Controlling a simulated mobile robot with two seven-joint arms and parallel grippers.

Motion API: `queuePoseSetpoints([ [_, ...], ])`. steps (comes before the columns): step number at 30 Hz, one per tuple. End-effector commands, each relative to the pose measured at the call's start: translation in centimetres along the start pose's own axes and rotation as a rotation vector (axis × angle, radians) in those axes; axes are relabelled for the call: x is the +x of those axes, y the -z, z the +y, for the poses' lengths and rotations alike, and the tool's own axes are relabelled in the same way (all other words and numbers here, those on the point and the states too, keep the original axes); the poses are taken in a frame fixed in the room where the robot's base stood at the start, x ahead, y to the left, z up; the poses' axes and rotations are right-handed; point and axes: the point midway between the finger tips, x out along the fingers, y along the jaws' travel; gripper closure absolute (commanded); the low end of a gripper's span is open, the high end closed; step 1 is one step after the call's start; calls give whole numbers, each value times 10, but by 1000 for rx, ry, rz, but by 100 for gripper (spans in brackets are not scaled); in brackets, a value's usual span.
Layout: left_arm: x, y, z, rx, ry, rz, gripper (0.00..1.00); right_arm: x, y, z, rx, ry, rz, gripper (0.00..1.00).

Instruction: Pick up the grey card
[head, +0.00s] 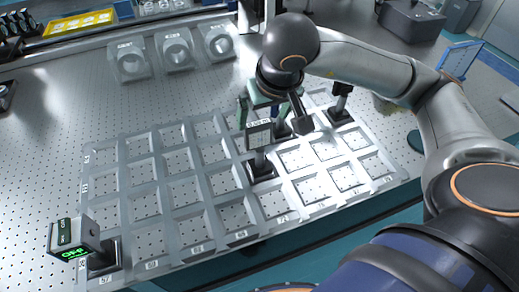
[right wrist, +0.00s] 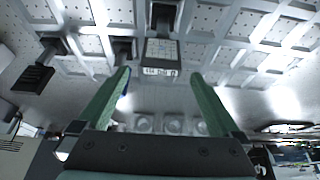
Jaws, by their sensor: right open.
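A small grey square plate (head: 258,138) with a dark frame stands upright on a post with a black base, in the middle of the compartment tray (head: 203,247). It looks like the grey card, though I cannot be sure. In the right wrist view the same plate (right wrist: 162,52) appears ahead of the fingertips, with a printed label on its near edge. My right gripper (head: 271,108) is open, its green fingers apart and empty, just beyond the plate in the head view; the fingers also show in the wrist view (right wrist: 160,85). My left gripper is not in view.
Black-based posts stand close by, one (head: 340,100) to the right. A boxy device with a green lit display (head: 73,240) stands at the tray's front left corner. Grey mounts with round openings (head: 175,52) stand at the back. The perforated table is clear at left.

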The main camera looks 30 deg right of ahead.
Motion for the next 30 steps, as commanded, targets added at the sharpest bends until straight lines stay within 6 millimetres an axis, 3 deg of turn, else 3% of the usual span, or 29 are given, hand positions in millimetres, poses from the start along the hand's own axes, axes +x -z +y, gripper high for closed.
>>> queuePoseSetpoints([
  [12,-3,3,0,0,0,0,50,49,-1,-1,0,0,-4,0],
  [21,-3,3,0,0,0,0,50,56,-1,-2,-1,1,0,0],
  [30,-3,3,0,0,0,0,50,55,-1,-2,0,2,0,31],
])
